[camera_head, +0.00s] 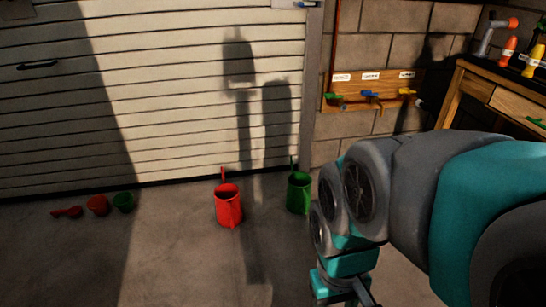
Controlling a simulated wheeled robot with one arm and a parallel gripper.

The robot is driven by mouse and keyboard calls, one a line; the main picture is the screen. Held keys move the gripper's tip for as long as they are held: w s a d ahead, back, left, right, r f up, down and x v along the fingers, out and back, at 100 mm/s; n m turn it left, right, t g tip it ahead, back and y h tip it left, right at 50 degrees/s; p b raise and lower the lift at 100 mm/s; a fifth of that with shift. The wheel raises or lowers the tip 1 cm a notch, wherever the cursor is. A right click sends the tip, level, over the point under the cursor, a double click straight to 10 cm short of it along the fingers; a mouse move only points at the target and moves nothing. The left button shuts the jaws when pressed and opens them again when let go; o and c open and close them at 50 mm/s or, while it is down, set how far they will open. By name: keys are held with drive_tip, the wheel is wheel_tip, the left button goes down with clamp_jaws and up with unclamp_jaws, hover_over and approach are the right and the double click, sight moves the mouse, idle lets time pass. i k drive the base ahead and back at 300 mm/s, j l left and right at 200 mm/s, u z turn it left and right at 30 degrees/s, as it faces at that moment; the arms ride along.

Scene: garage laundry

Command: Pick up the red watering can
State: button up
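The red watering can (229,207) stands upright on the concrete floor in front of the garage door, near the middle of the view. A thin red part rises at its back. My gripper (350,296) is at the bottom edge, right of the red can and nearer to me, apart from it. Its fingertips are cut off by the frame, so its opening does not show. My arm covers much of the right side.
A similar green watering can (299,193) stands right of the red one, near my arm. A small red pot (97,206), green pot (124,202) and red scoop-like item (67,212) lie left. A workbench (450,98) is at right. Floor before the red can is clear.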

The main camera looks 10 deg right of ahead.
sight(229, 209)
drive_tip(key=k+z, duration=0.1)
drive_tip(key=z, duration=0.9)
drive_tip(key=u, duration=1.3)
drive_tip(key=i+l+u, duration=0.35)
drive_tip(key=i+l, duration=0.15)
drive_tip(key=i+l+u, duration=0.2)
drive_tip(key=l, duration=0.2)
drive_tip(key=i+l+u, duration=0.15)
drive_tip(key=l, duration=0.25)
drive_tip(key=i+l+u, duration=0.2)
drive_tip(key=i+l, duration=0.1)
drive_tip(key=l, duration=0.1)
